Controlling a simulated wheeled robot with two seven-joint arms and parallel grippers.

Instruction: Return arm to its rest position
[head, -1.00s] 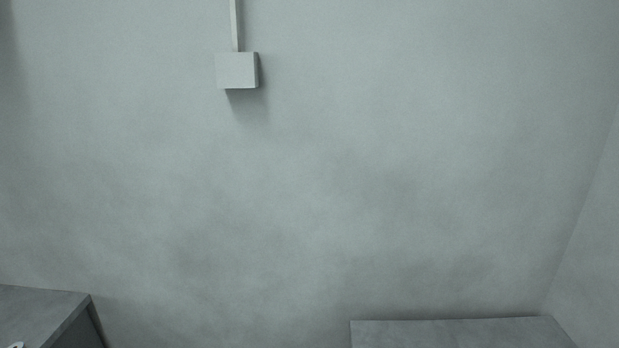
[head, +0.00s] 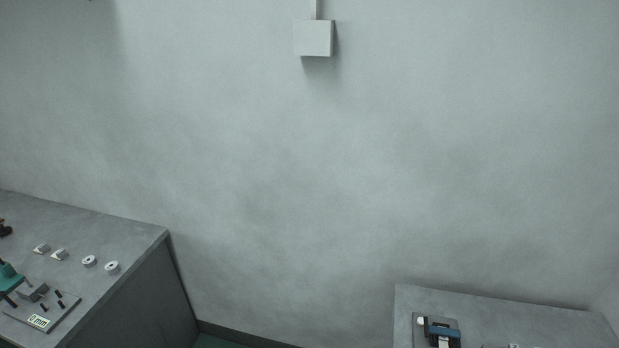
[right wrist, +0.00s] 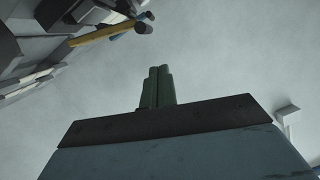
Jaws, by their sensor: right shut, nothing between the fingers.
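My right gripper (right wrist: 157,86) shows in the right wrist view, its two greenish fingers together at the middle of the picture. It is shut with nothing between the fingers, and its tips stand out against a plain pale surface. Neither gripper shows in the head view, and my left gripper is in no view. No rest position is marked in these frames.
A grey bench (head: 130,240) at left bears small metal parts and a plate labelled "0 mm" (head: 40,321). Another bench (head: 520,310) at right carries a blue and black device (head: 440,331). A wooden-handled hammer (right wrist: 100,34) lies upper left in the wrist view.

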